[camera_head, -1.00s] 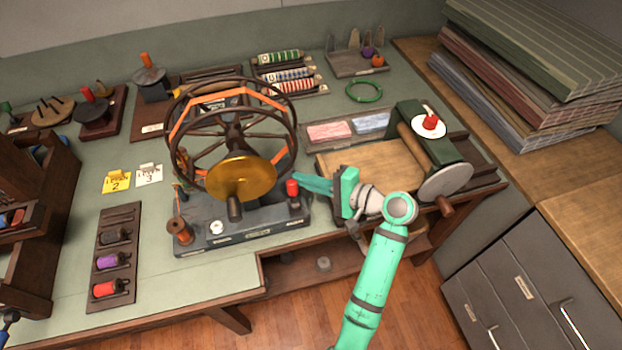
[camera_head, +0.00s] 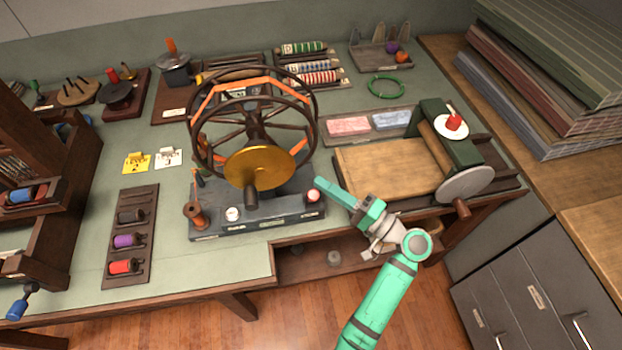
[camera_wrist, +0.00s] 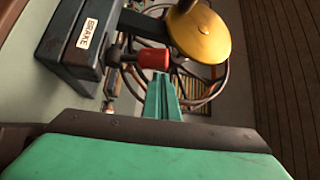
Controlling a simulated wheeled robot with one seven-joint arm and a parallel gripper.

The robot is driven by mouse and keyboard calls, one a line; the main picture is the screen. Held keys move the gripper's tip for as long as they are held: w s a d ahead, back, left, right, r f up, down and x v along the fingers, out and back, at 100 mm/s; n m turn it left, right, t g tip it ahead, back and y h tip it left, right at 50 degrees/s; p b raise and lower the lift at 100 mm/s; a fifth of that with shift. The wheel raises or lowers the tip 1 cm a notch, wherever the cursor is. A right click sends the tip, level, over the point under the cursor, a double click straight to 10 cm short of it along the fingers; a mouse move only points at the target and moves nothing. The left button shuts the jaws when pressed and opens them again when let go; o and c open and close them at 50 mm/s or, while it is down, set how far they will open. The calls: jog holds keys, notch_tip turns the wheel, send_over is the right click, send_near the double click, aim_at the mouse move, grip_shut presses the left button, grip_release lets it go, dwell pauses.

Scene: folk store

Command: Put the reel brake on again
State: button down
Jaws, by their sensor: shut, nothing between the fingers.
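The reel stand's dark base (camera_head: 280,212) carries a spoked reel (camera_head: 205,125) with orange bars and a gold disc (camera_head: 260,168) in front. The brake lever's red knob (camera_head: 313,195) sits at the base's right end and now shows a pale, round face. The wrist view shows the red knob (camera_wrist: 153,58) on a dark stem, near the BRAKE label (camera_wrist: 87,33). My gripper (camera_head: 320,183) is shut and empty, its tips just beside the knob at the right. The wrist view shows the shut fingers (camera_wrist: 163,82) close below the knob; I cannot tell whether they touch.
A wooden board (camera_head: 390,168) and a green-framed crank device (camera_head: 455,150) stand right of the reel. A rack with several coloured spools (camera_head: 130,235) lies at the left. Bare bench top lies between rack and base.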

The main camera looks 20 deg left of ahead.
jog(key=shift+s+d+f, duration=0.15)
jog(key=shift+s+d, duration=0.05)
jog(key=shift+s, duration=0.15)
jog(key=shift+s, duration=0.15)
dwell(0.4)
jog(key=w+r, duration=0.2)
jog(key=w, duration=0.2)
jog(key=f+v, duration=0.2)
jog(key=v, duration=0.8)
jog(key=shift+w+a+f, duration=0.1)
jog(key=shift+a, duration=0.15)
